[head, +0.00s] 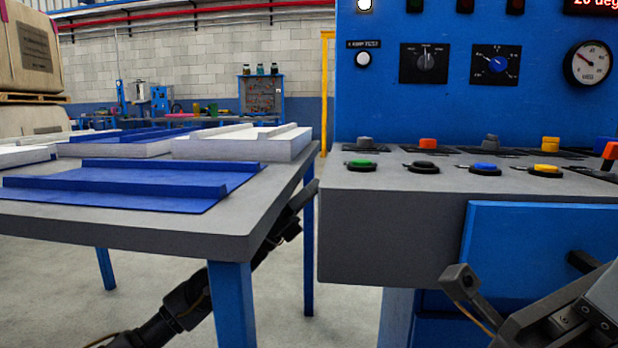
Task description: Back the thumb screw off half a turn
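No thumb screw can be made out for certain. The blue control panel (430,115) carries a black rotary knob (426,62) and a blue rotary knob (497,64). My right gripper (522,272) is at the lower right, in front of the blue drawer-like front (520,225) below the console. Its two fingers stand apart with nothing visible between them. My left arm (185,305) comes up from the lower left beside the table, and its end is near the gap between table and console. Its fingers are too unclear to read.
The grey console ledge (400,230) carries several coloured push buttons and small levers. A round gauge (588,63) is at upper right. The grey table (150,228) at left holds blue sheets (130,185) and white panels (240,145). A narrow gap separates table and console.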

